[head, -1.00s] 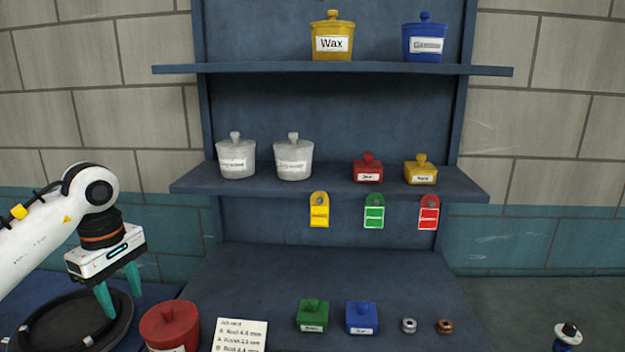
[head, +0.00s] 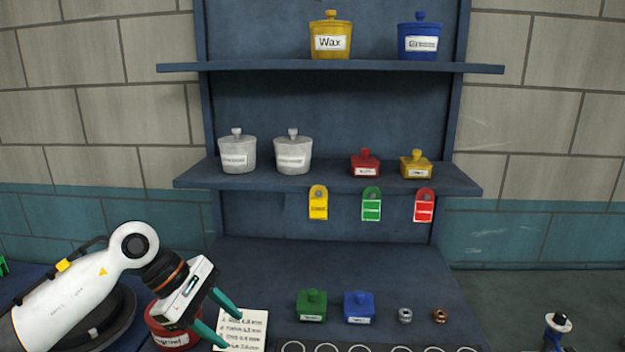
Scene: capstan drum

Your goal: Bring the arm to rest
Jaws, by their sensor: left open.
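My left arm comes in from the left. Its gripper (head: 232,322) has teal fingers spread apart, pointing down and right, with nothing between them. The gripper is in front of the red lidded pot (head: 168,338) and the left side of the white note card (head: 254,325), partly covering both. I cannot tell whether the fingers touch the card. A black round tray or drum (head: 122,318) lies behind the arm and is mostly hidden. My right gripper is not in view.
A green pot (head: 312,306), a blue pot (head: 359,307) and two small rings (head: 405,316) stand on the lower shelf. A rack with several round holes (head: 360,348) shows at the bottom edge. Pots and hanging tags (head: 371,205) are above. A small bottle (head: 557,328) stands at right.

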